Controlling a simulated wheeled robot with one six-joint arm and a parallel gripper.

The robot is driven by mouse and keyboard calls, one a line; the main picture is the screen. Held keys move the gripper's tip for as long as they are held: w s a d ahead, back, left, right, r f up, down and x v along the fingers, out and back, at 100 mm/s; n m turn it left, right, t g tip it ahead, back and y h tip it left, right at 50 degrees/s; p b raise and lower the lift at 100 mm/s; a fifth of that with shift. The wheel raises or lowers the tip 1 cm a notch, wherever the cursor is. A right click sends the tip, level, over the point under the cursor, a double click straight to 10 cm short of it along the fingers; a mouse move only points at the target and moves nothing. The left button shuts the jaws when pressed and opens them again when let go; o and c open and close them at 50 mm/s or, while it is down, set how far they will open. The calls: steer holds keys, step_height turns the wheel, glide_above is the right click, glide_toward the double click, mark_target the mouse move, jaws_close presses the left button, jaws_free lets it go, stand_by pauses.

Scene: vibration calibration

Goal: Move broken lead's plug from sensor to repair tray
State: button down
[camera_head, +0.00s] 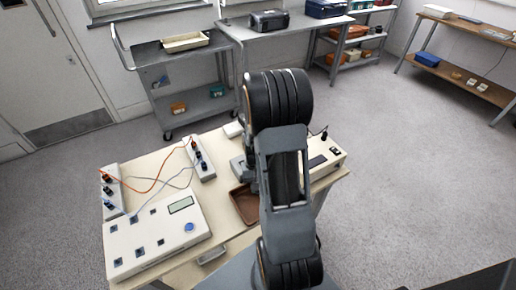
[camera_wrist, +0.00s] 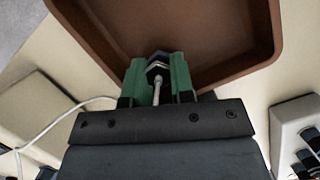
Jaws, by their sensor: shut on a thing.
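In the wrist view my gripper (camera_wrist: 158,72) has its green fingers closed around a small metallic plug (camera_wrist: 158,64) with a hex-shaped end and a pale stem. The plug appears over the near side of the brown repair tray (camera_wrist: 268,25); I cannot tell its height or whether it touches the tray. The tray's visible floor is bare. In the head view the tray (camera_head: 236,203) lies on the table, partly hidden by my arm, which also hides my fingertips and the plug. I cannot make out the sensor clearly.
A console with a display (camera_head: 148,241) stands at the table's front left. White socket blocks (camera_head: 201,158) with orange and grey leads stand behind it. A white box (camera_head: 324,158) is right of my arm. In the wrist view a white cable (camera_wrist: 72,112) runs left of my gripper.

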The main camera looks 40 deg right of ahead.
steer(key=shift+f, duration=0.25)
steer(key=c, duration=0.9)
jaws_free()
steer(key=shift+r, duration=0.15)
steer(key=shift+p+v, duration=1.9)
steer(key=shift+v, duration=0.55)
steer(key=v, duration=1.3)
steer(key=shift+w+r, duration=0.2)
steer(key=shift+r, duration=0.15)
